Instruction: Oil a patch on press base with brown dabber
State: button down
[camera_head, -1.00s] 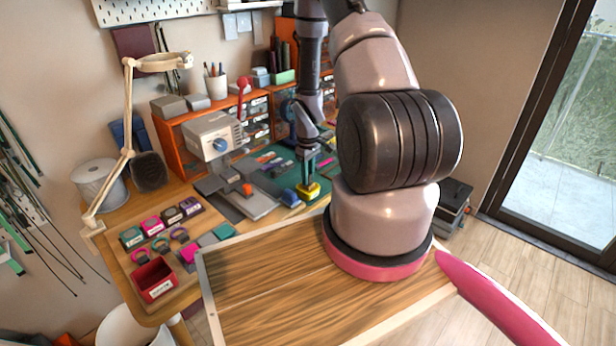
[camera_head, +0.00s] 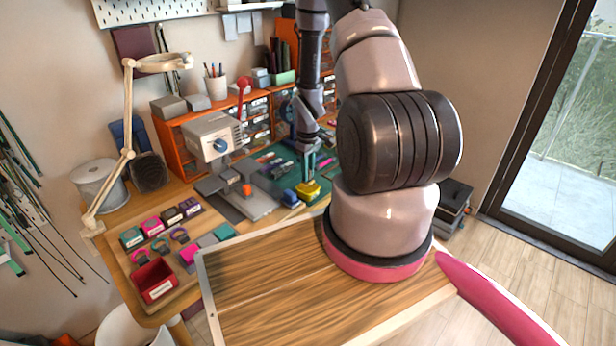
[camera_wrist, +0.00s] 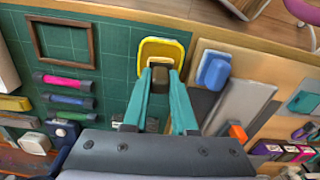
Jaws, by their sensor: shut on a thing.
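My gripper (camera_head: 309,177) is low over the green mat, at the front of the workbench. In the wrist view its two teal fingers (camera_wrist: 163,76) are shut on a small brown block, which I take for the brown dabber (camera_wrist: 160,80). The dabber's tip is over or in a yellow dish (camera_wrist: 161,47); I cannot tell if it touches the dish. The dish also shows in the head view (camera_head: 308,190). The grey press (camera_head: 212,137) with a blue knob and red handle stands left of my gripper. Its flat press base (camera_head: 256,207) also shows right of the fingers in the wrist view (camera_wrist: 246,103).
A blue block (camera_wrist: 213,70) lies between the dish and the press base. An orange block (camera_wrist: 237,132) is by the base. Colored tools (camera_wrist: 68,82) and an empty wooden frame (camera_wrist: 62,42) lie on the green mat (camera_wrist: 112,55). Orange drawers (camera_head: 172,143) stand behind the press.

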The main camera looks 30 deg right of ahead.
jog(key=shift+r, duration=2.45)
